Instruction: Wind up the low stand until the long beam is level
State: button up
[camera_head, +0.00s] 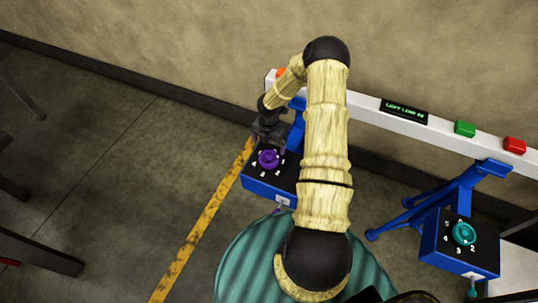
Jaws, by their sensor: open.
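The long white beam (440,128) runs along the wall at the right, partly hidden behind my arm. A small dark display (404,110) on it shows green text that seems to read "LEFT LOW" and some small characters. The left blue stand (264,189) has a black-topped box with a purple knob (268,159) and a ring of numbers. The right blue stand (455,259) has a similar box with a teal knob (464,233). My gripper (272,146) is open just above or at the purple knob; I cannot tell whether it touches it.
A green block (464,129), a red block (514,145) and an orange piece (281,73) sit on the beam. A yellow floor stripe (205,218) runs left of the stands. The floor beyond it is clear, with dark furniture parts at the far left.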

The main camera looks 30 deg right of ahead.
aim_at(269, 157)
notch_tip(269, 157, down, 9)
jog(key=shift+r+p, duration=0.15)
jog(key=shift+p, duration=0.9)
jog(key=shift+f, duration=0.2)
jog(key=c, duration=1)
